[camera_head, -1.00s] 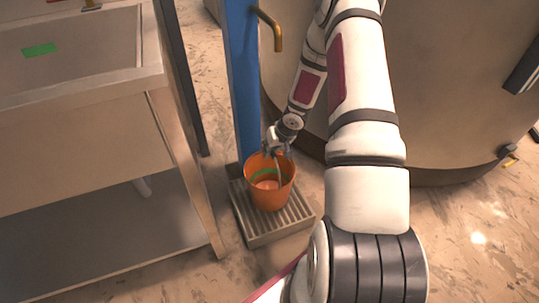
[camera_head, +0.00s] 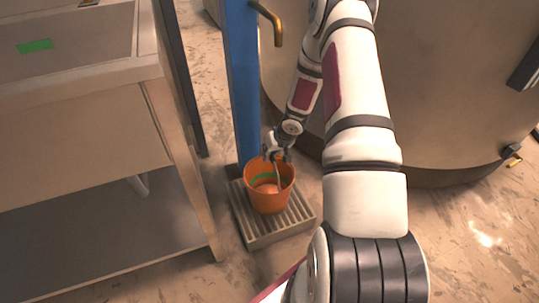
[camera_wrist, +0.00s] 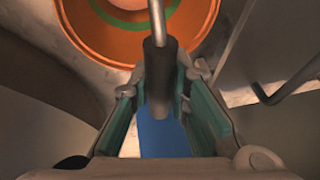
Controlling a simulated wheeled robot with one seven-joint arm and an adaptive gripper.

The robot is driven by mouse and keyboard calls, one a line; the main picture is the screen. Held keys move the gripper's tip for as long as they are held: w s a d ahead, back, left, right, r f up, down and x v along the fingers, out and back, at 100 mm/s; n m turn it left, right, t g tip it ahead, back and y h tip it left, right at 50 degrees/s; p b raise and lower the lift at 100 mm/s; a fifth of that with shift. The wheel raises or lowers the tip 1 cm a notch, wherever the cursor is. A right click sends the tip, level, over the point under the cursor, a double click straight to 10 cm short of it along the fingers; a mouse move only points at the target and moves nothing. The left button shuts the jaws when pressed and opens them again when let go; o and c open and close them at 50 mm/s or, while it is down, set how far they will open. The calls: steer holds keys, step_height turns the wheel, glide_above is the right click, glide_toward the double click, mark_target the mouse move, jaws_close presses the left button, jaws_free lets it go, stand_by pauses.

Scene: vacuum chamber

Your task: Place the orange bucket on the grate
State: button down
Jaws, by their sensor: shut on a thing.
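The orange bucket (camera_head: 270,197) is upright at the grate (camera_head: 249,227) on the floor, over its middle and back part. In the head view I cannot tell whether its base touches the slats. My gripper (camera_head: 277,158) is above the bucket's back rim. In the wrist view my gripper (camera_wrist: 157,95) is shut on the dark grip of the bucket's metal handle. The bucket (camera_wrist: 95,40) shows there beyond the fingers, with a green ring inside it. The bucket's underside is hidden.
A blue post (camera_head: 243,90) with a brass spout (camera_head: 270,22) stands just behind the grate. A sink cabinet (camera_head: 85,120) is close on the left. A large round metal tank (camera_head: 440,80) fills the right back. Clear floor (camera_head: 460,230) lies at the right.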

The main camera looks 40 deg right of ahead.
steer(key=c, duration=1.5)
jaws_free()
